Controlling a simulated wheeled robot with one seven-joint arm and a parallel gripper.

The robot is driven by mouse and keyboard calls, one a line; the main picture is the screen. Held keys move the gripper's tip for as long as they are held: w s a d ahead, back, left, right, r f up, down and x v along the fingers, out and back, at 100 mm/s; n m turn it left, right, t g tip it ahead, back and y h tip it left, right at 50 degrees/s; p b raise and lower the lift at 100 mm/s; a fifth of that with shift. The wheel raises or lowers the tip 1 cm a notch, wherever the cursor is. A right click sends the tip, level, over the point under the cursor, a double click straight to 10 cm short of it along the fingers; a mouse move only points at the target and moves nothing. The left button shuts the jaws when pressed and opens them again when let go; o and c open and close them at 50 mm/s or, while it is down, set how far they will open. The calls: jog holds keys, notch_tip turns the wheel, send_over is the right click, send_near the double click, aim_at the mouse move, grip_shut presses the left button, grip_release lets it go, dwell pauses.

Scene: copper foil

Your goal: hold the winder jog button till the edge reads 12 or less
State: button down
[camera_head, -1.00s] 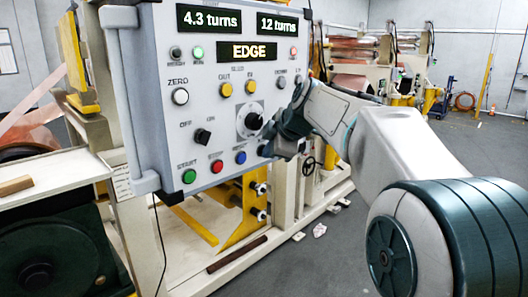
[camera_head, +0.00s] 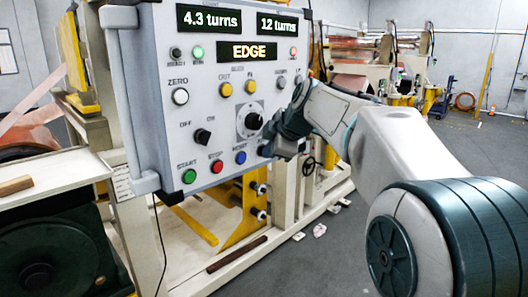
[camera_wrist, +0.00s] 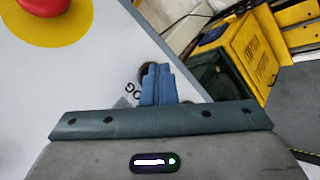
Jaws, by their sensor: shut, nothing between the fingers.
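The grey control panel (camera_head: 218,120) fills the left middle of the head view. My gripper (camera_head: 268,151) is at the panel's lower right, partly hidden by my arm. In the wrist view its blue fingers (camera_wrist: 157,82) are shut and empty, with their tips at a dark round button (camera_wrist: 145,69) beside lettering ending in "OG" (camera_wrist: 131,92). The fingers mostly cover this button; I cannot tell whether it is pressed.
A black knob (camera_head: 254,121) sits close to my gripper. Green (camera_head: 189,176), red (camera_head: 216,166) and blue (camera_head: 240,158) buttons line the panel's lower edge. The wrist view shows a red mushroom button (camera_wrist: 43,5) on a yellow disc. Open floor (camera_head: 330,262) lies below right.

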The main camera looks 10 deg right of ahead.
dwell(0.7)
jog(key=shift+s+d+b, duration=0.5)
jog(key=shift+s+b, duration=0.2)
jog(key=shift+b, duration=0.1)
jog(key=s+d+b, duration=0.1)
jog(key=s, duration=0.1)
jog(key=s+d+b, duration=0.2)
dwell(0.3)
jog(key=s+a+f+m+g+h, duration=0.1)
jog(key=s+f+m+g+h, duration=0.2)
jog(key=s+f+m, duration=1.4)
jog(key=s+f+g, duration=0.2)
jog(key=s+f, duration=0.7)
jog(key=f, duration=0.1)
jog(key=shift+s+h, duration=0.15)
jog(key=shift+h, duration=0.15)
